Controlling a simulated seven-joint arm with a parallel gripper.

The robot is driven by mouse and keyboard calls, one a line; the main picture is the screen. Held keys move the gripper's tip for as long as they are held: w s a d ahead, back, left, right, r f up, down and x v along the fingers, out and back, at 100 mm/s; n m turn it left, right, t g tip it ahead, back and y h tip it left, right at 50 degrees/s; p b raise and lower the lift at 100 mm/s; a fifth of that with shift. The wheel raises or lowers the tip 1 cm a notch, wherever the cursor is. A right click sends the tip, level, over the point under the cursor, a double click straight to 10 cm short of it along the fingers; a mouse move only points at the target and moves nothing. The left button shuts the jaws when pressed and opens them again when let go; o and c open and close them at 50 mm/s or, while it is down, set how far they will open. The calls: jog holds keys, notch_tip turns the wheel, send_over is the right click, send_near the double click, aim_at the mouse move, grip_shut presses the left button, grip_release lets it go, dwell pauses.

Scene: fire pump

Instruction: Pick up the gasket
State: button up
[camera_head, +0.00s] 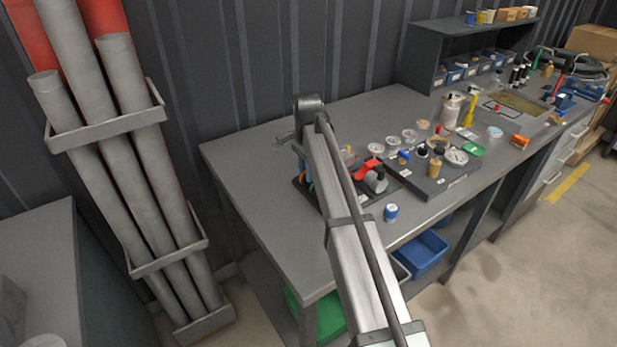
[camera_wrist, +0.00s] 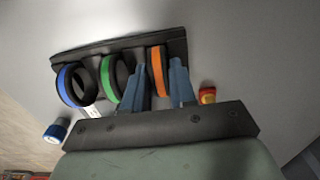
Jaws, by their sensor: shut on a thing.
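In the wrist view, three dark rings with coloured bands stand on edge in a black holder (camera_wrist: 120,50). The bands are blue (camera_wrist: 66,86), green (camera_wrist: 106,79) and orange (camera_wrist: 156,72). My gripper (camera_wrist: 161,72) has one finger on each side of the orange-banded ring, which I take as the gasket, and is shut on it. The gasket still appears to be at the holder, between the green ring and the holder's right end. Whether it touches the holder's base is hidden.
On the grey workbench (camera_head: 255,150), a blue-capped jar (camera_head: 391,212) stands near the front edge. A black tray (camera_head: 440,185) with several small parts lies right of my arm. Shelves with bins (camera_head: 460,75) stand at the back right. The bench's left part is clear.

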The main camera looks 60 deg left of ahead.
grip_shut()
